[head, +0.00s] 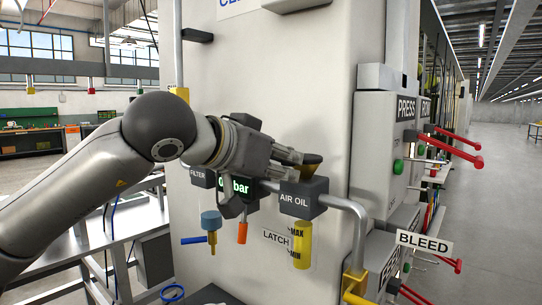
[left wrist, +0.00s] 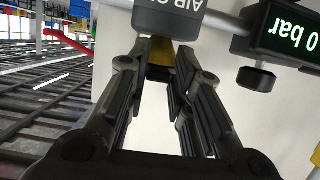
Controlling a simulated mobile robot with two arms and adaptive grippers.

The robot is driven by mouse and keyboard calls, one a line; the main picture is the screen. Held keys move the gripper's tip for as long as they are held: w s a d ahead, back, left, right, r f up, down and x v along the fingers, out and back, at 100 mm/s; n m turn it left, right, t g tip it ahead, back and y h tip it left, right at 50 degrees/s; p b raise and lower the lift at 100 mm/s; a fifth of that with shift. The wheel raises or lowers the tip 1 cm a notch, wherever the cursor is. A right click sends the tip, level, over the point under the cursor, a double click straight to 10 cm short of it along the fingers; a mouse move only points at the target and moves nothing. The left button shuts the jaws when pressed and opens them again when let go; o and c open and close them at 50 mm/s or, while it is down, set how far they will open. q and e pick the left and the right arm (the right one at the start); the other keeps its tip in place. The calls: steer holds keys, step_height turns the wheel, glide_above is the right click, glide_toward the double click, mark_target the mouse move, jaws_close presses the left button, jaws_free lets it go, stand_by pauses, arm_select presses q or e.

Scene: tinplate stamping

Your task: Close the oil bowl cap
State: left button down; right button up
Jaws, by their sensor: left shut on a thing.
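The oil bowl cap (head: 313,160), dark with a yellowish tone, sits at the top of the block marked AIR OIL (head: 303,197). My left gripper (head: 298,157) reaches it from the left and is shut on it. In the left wrist view, upside down, the cap (left wrist: 160,73) lies between the fingertips, beside the AIR OIL block (left wrist: 168,18). Whether it is seated fully cannot be told. The yellow oil bowl (head: 302,246), with MAX and MIN marks, hangs below the block. My right gripper is not in view.
The pressure display (head: 236,188) and FILTER block (head: 201,178) stand close by my left gripper. A grey pipe (head: 352,220) bends down right of the block. A blue-topped part (head: 210,221) and an orange part (head: 242,232) hang below. Red levers (head: 460,145) stick out at right.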

arm_select(q)
steer(key=shift+s+d+f, duration=0.15)
steer(key=shift+f, duration=0.15)
steer(key=c, duration=1.7)
jaws_free()
steer(key=shift+w, duration=0.2)
steer(key=o, duration=0.4)
steer(key=shift+w, duration=0.3)
steer(key=v, duration=1.2)
steer(key=shift+s+r, duration=0.15)
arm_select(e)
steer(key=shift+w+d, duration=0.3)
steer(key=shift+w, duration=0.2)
